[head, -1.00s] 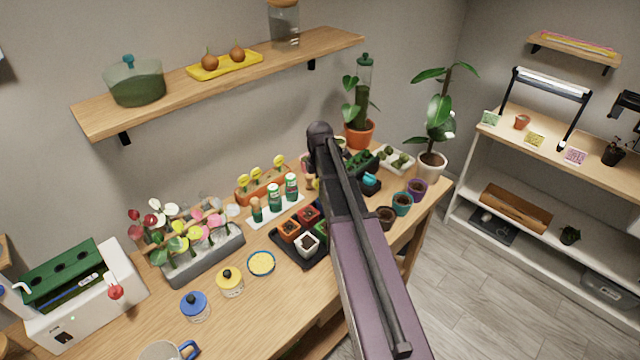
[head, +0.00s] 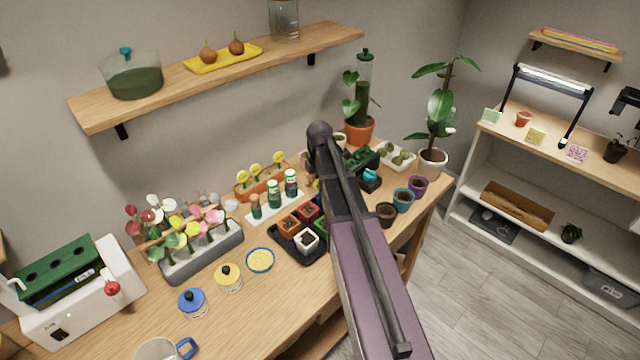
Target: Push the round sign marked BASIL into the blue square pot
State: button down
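More round yellow signs (head: 255,170) stand in an orange planter (head: 243,195) near the wall. The lettering is too small to read, so I cannot tell which sign says BASIL. A black tray (head: 312,259) at the bench's middle holds small square pots: orange (head: 289,226), red (head: 308,212), white (head: 306,241) and part of a green one. No blue square pot shows; my arm covers the tray's right side. My gripper is not visible.
Green bottles (head: 274,193) stand behind the tray. Round pots (head: 403,199) line the right edge. A wall shelf (head: 230,75) hangs above.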

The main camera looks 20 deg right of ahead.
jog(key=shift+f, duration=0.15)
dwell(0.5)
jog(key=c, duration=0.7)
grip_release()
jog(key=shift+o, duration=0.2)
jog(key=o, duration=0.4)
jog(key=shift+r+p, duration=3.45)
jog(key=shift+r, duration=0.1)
